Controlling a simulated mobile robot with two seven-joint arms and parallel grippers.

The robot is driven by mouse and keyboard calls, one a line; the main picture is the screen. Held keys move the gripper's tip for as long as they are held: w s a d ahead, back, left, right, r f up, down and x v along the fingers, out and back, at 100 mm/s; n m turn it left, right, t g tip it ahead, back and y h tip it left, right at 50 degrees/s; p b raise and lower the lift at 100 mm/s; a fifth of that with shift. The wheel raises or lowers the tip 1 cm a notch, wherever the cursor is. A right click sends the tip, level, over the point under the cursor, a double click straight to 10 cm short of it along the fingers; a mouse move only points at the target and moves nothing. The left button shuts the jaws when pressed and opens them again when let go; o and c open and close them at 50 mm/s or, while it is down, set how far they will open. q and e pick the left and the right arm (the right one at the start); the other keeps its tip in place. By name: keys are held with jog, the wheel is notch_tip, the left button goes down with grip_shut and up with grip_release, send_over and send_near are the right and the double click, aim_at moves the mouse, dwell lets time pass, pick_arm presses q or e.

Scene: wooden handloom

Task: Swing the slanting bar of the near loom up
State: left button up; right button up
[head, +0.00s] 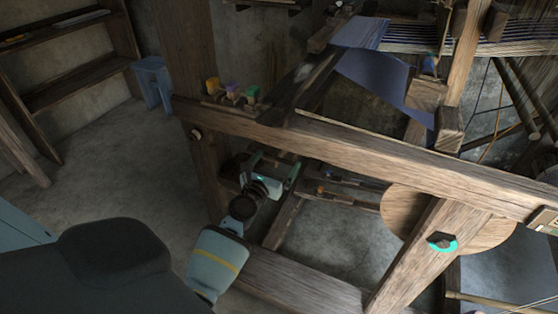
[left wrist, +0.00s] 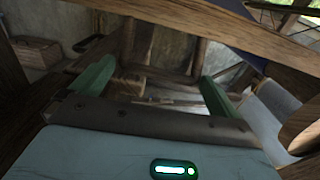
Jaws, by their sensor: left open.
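The near loom's long wooden beam (head: 350,140) crosses the head view, sloping down to the right. A slanting timber (head: 415,262) with a teal-ringed dark knob rises at the lower right, in front of a round wooden disc (head: 402,212). I cannot tell for sure whether this timber is the bar of the task. My left gripper (head: 273,168) is below the long beam, left of the disc. In the left wrist view its green fingers (left wrist: 157,80) stand wide apart, with nothing clearly held between them. My right gripper is not in view.
Small coloured pieces (head: 231,91) sit on a ledge above the beam. Blue cloth (head: 378,75) hangs on the loom at the upper right. A lower timber (head: 290,282) runs beneath my left arm. A blue stool (head: 153,79) and shelves stand left; the floor between is open.

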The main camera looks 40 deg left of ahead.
pick_arm(q)
jog(key=shift+x, duration=1.1)
jog(key=c, duration=1)
jog(key=r+p, duration=0.1)
jog(key=r+n+p, duration=0.1)
jog(key=shift+w+d+r, duration=0.1)
jog(key=shift+d+r, duration=0.15)
jog(key=shift+d, duration=0.1)
jog(key=shift+c, duration=0.2)
jog(key=shift+d+r+n+p, duration=0.1)
jog(key=shift+r+n+p, duration=0.2)
jog(key=shift+p, duration=0.25)
